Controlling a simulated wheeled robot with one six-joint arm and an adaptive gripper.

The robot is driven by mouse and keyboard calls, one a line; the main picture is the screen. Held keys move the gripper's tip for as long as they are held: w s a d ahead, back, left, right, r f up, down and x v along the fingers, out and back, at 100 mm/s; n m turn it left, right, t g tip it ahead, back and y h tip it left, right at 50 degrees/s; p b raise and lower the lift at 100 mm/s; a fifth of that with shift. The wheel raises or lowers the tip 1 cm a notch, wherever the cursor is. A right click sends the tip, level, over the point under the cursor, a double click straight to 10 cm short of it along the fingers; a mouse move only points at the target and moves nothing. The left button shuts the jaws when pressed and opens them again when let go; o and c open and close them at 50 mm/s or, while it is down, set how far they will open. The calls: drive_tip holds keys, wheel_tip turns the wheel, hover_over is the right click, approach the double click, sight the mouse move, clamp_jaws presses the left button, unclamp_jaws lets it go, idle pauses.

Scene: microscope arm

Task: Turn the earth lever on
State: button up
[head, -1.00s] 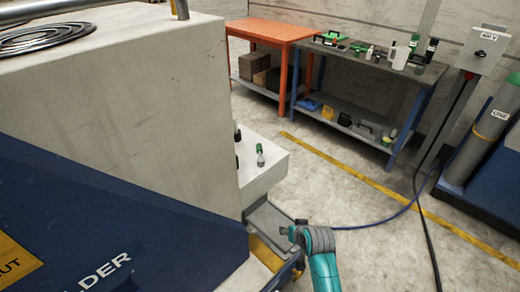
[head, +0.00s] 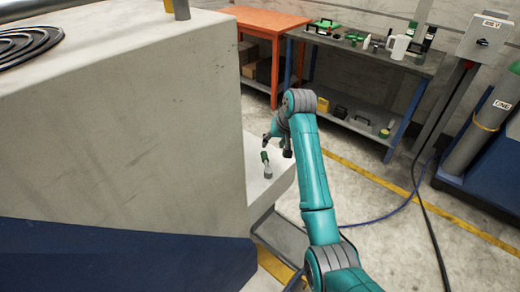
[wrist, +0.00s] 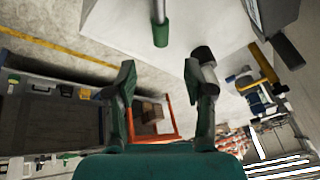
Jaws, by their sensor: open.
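The lever has a green grip and a pale metal stem (head: 267,170) and stands on the white ledge of the large grey machine in the head view. It also shows at the top of the wrist view, with its green end (wrist: 161,34) pointing toward the gap between my fingers. My gripper (head: 278,142) is just above and beside the lever in the head view, partly hidden by my arm. In the wrist view my gripper (wrist: 158,78) is open and empty, with its fingers apart and short of the lever. No lettering on the lever is readable.
A black-capped metal knob (wrist: 203,57) shows close to my right finger in the wrist view. The grey machine wall (head: 130,110) rises left of the ledge. An orange table (head: 265,20) and a workbench (head: 390,60) with tools stand behind.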

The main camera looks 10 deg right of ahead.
sight(265, 155)
drive_tip(key=x, duration=1)
drive_tip(key=shift+w+a+f, duration=0.1)
drive_tip(key=shift+a+f, duration=0.05)
drive_tip(key=shift+f, duration=0.2)
clamp_jaws()
